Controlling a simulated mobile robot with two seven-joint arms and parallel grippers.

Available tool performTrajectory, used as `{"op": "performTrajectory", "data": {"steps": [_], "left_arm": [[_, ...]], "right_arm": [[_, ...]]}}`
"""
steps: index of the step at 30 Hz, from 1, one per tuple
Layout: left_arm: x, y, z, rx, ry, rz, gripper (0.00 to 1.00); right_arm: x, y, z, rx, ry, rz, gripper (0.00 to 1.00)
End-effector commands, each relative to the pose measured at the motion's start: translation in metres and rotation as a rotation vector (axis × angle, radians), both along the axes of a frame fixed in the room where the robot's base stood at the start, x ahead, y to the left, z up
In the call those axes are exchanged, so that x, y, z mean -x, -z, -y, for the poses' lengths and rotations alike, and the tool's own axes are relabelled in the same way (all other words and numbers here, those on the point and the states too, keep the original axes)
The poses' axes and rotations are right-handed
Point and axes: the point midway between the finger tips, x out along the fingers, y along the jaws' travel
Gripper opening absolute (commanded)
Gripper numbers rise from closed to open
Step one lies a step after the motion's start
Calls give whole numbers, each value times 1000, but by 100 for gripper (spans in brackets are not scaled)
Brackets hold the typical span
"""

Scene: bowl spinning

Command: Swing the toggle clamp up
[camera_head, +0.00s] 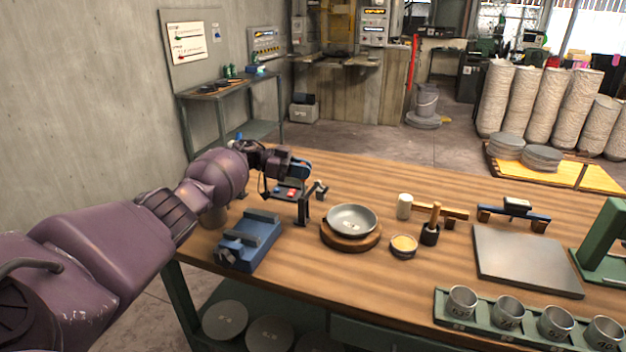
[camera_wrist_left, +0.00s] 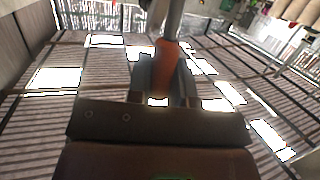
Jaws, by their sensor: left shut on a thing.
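My left gripper (camera_head: 300,168) reaches in from the left, above the bench and behind the blue block. In the left wrist view, its two fingers (camera_wrist_left: 167,82) are shut on an orange handle (camera_wrist_left: 166,54). A grey metal rod (camera_wrist_left: 173,18) runs on from this handle, away from the gripper. I take this to be the toggle clamp's handle; the clamp's base cannot be made out, and the handle is hidden in the head view. A metal bowl (camera_head: 351,218) sits on a round wooden block (camera_head: 350,243) to the right of the gripper. My right gripper is not in view.
A dark stand (camera_head: 304,209) with red and blue parts is just below the gripper. A blue block (camera_head: 246,243) stands nearer on the wooden bench (camera_head: 400,285). A small dish (camera_head: 403,245), a grey plate (camera_head: 525,260) and a green tray of cups (camera_head: 447,317) are farther right.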

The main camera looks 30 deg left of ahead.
Motion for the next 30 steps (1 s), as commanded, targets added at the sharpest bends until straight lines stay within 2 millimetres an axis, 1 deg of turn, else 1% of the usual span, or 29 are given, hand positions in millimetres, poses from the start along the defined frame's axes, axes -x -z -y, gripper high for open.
{"op": "performTrajectory", "data": {"steps": [1, 6, 9, 13, 21, 30], "left_arm": [[1, 8, -7, 41, -5, 5, 0], [4, 10, -19, 174, -4, 37, 0], [5, 11, -25, 241, -4, 53, 0], [7, 11, -31, 309, -3, 71, 0], [9, 11, -38, 389, -3, 92, 0], [9, 9, -39, 407, -1, 98, 0]], "right_arm": [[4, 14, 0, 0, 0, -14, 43], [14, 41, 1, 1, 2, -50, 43], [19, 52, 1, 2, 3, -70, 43], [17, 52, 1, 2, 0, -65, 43], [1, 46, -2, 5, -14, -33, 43], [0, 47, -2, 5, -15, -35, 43]]}}
